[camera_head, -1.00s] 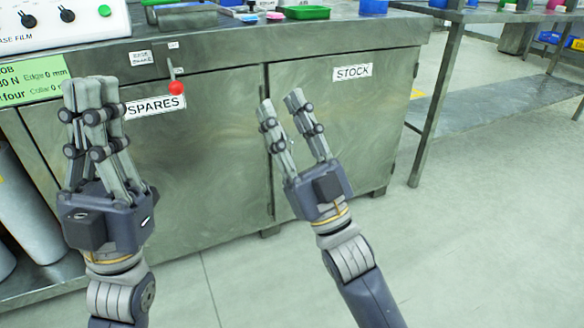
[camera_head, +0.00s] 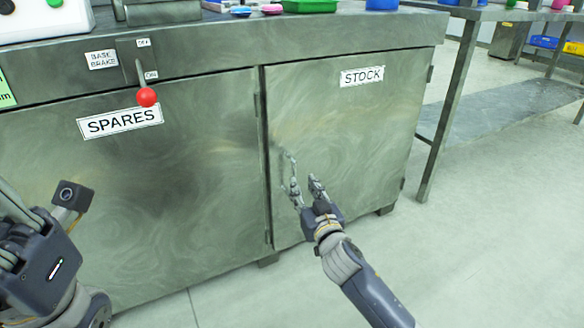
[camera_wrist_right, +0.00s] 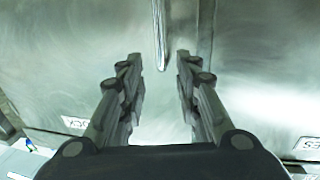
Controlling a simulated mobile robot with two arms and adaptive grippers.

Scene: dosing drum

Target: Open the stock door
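The stock door (camera_head: 345,115) is a grey metal cabinet door with a white STOCK label (camera_head: 362,77). It looks shut, flush with the cabinet front. A thin metal handle (camera_head: 290,163) stands near its left edge. My right gripper (camera_head: 305,184) is open in front of the door, close to the handle. In the right wrist view, the handle (camera_wrist_right: 160,35) lies ahead of the gap between the two spread fingers (camera_wrist_right: 158,62), which do not close on it. My left gripper (camera_head: 40,262) is at the lower left, its fingers largely cut off.
The spares door (camera_head: 150,190) is left of the stock door and looks shut. A red-knobbed brake lever (camera_head: 147,97) hangs above it. Small items and a green tray (camera_head: 308,5) are on the top. A table leg (camera_head: 448,110) stands right; the floor (camera_head: 480,240) in front is clear.

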